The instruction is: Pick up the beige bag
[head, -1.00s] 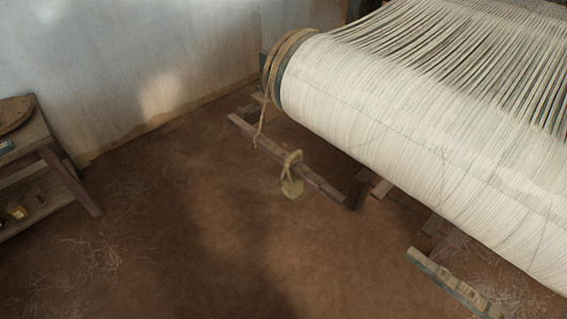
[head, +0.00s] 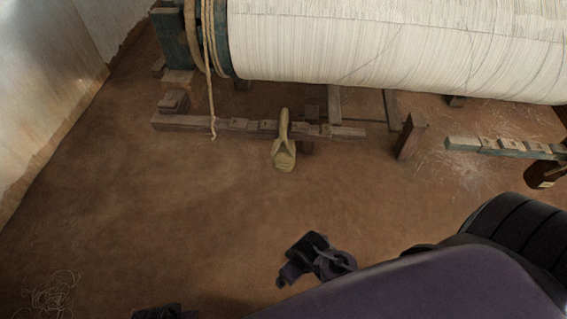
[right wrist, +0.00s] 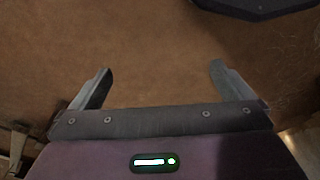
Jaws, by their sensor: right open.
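The beige bag (head: 284,158) is a small olive-beige pouch with a strap or neck reaching up over the low wooden beam in front of the loom. It shows near the middle of the head view. My right gripper (right wrist: 160,88) is open and empty, with bare brown floor between its fingers. In the head view it seems to be the dark hand (head: 317,260) below the bag, apart from it and partly hidden by my purple arm. The bag does not show in the right wrist view.
The low wooden beam (head: 235,124) runs below the white warp roll (head: 330,45). A rope (head: 210,80) hangs over its left end. A wooden post (head: 409,137) and another beam (head: 500,147) stand to the right. The floor in front of the bag is mostly clear.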

